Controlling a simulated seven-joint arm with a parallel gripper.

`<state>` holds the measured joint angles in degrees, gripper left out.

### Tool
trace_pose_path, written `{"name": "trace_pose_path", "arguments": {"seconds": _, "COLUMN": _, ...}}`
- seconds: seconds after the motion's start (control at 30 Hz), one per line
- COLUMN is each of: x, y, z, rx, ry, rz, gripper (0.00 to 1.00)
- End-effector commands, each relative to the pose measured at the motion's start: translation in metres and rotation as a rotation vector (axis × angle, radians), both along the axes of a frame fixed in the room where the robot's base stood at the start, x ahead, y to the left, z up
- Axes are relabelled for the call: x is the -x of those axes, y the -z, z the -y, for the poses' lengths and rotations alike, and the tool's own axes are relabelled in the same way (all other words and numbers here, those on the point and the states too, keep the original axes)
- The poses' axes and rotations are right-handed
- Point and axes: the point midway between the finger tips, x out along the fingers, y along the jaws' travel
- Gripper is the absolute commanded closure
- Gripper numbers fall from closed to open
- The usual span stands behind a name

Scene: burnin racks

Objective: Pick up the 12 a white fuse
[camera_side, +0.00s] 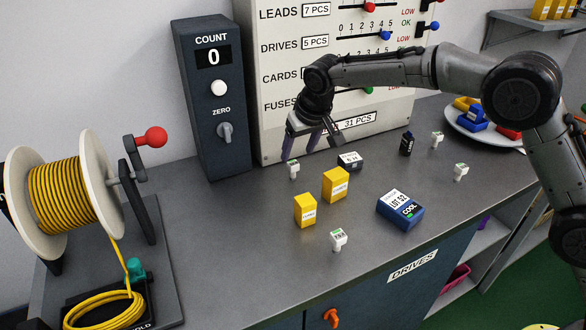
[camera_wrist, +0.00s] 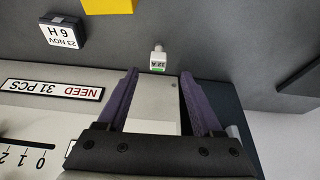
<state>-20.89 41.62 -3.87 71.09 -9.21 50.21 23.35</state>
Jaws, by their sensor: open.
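A small white fuse (camera_wrist: 158,59) with a green band and a label that seems to read 12 A shows in the wrist view, just beyond the fingertips. In the side view this appears to be the white fuse (camera_side: 293,170) standing on the bench near the panel's foot. My gripper (camera_side: 312,150) is above and behind it, near the panel, with its purple fingers apart. In the wrist view my gripper (camera_wrist: 160,74) is open and empty, the fuse roughly centred between the finger lines. Other white fuses stand at the front (camera_side: 338,239) and right (camera_side: 460,171); their ratings are unreadable.
A dark block with a white label (camera_side: 350,160), yellow boxes (camera_side: 335,184) and a blue box (camera_side: 401,209) stand nearby. The labelled panel (camera_side: 275,110) and count box (camera_side: 212,100) rise behind. A wire spool (camera_side: 60,195) is at left, a plate (camera_side: 455,129) at right.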

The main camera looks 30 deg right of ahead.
Motion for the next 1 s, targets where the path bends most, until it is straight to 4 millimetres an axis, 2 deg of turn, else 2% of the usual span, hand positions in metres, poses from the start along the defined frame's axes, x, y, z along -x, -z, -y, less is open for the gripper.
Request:
{"name": "trace_pose_path", "arguments": {"seconds": 0.1, "x": -0.008, "y": 0.018, "z": 0.0, "rx": 0.001, "ry": 0.001, "rz": -0.001, "gripper": 0.32}}
{"name": "trace_pose_path", "arguments": {"seconds": 0.37, "x": -0.015, "y": 0.034, "z": 0.0, "rx": 0.0, "ry": 0.001, "rz": 0.001, "gripper": 0.32}}
{"name": "trace_pose_path", "arguments": {"seconds": 0.63, "x": -0.03, "y": 0.068, "z": 0.002, "rx": 0.001, "ry": 0.001, "rz": 0.0, "gripper": 0.32}}
{"name": "trace_pose_path", "arguments": {"seconds": 0.77, "x": -0.034, "y": 0.076, "z": 0.002, "rx": 0.0, "ry": 0.001, "rz": 0.001, "gripper": 0.32}}
{"name": "trace_pose_path", "arguments": {"seconds": 1.0, "x": -0.034, "y": 0.077, "z": 0.002, "rx": 0.0, "ry": 0.001, "rz": 0.002, "gripper": 0.32}}
